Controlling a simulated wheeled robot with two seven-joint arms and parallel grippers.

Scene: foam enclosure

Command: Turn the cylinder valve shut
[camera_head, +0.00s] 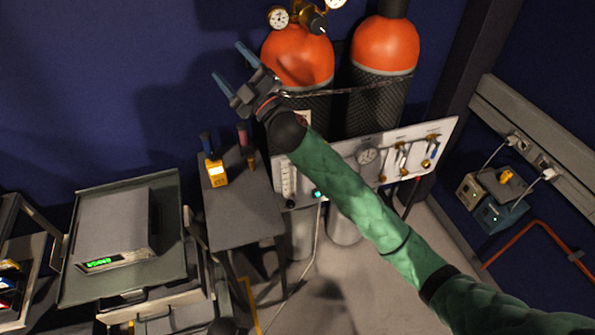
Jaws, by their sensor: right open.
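Two gas cylinders with orange shoulders stand at the back wall, the left one (297,55) and the right one (384,45). A brass and black valve with its regulator (312,18) sits on top of the left cylinder, with two round gauges, one of them white-faced (278,17). The right cylinder has a dark cap (393,7), cut off by the top edge. My right gripper (226,59) is open and empty, left of the left cylinder's shoulder and lower in the picture than the valve, apart from it. My left gripper is not in view.
A chain (345,91) runs around the cylinders. A white gauge panel (368,157) stands in front of them. A small dark table (240,205) holds a yellow device (216,171). A trolley with a scale (112,228) is at left. Floor (340,290) shows at bottom centre.

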